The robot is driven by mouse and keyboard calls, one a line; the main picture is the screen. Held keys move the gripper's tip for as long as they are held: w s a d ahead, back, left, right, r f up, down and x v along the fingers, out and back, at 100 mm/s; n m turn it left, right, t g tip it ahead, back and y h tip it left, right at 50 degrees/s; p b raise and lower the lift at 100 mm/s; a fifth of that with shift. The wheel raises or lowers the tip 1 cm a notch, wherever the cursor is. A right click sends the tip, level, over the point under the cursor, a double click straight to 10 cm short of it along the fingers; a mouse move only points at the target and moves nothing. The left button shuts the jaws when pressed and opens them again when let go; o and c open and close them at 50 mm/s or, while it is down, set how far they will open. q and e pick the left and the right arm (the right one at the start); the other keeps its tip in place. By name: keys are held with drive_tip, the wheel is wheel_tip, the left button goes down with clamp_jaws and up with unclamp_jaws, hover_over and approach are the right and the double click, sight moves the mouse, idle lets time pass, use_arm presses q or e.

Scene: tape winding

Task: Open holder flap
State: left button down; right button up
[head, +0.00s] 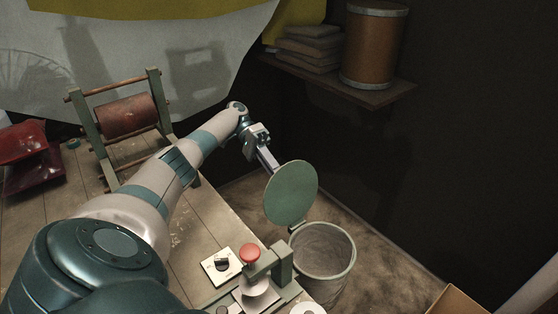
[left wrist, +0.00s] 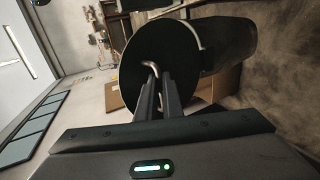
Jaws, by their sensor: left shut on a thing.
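A round green flap (head: 291,193) stands steeply tilted above the rim of an open cylindrical bin (head: 347,262), its lower edge close to the rim. My left gripper (head: 271,162) is at the flap's upper left edge. In the left wrist view the flap (left wrist: 130,88) is a dark disc with a small curved metal handle (left wrist: 148,64). The left fingers (left wrist: 157,78) are shut on that handle. The bin's inside shows in the head view. My right gripper is not in view.
A green bracket with a red knob (head: 250,253) and a switch plate (head: 222,265) sit at the bench edge beside the bin. A frame with a reddish roll (head: 124,115) stands behind my left arm. A shelf (head: 372,96) holds a drum.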

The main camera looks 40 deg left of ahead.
use_arm(q)
drive_tip(key=shift+s+a+f, duration=0.15)
drive_tip(key=shift+a+f, duration=0.3)
drive_tip(key=shift+f, duration=0.15)
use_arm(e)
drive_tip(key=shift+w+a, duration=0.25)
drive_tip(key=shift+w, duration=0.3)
use_arm(q)
drive_tip(key=c, duration=1.9)
unclamp_jaws()
drive_tip(key=shift+a+f, duration=0.15)
drive_tip(key=shift+a, duration=0.15)
drive_tip(key=shift+w+a+f, duration=0.15)
drive_tip(key=shift+w+a, duration=0.05)
drive_tip(key=shift+a, duration=0.05)
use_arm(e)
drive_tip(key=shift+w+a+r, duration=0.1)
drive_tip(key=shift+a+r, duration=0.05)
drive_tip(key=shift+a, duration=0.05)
use_arm(q)
drive_tip(key=shift+d, duration=0.1)
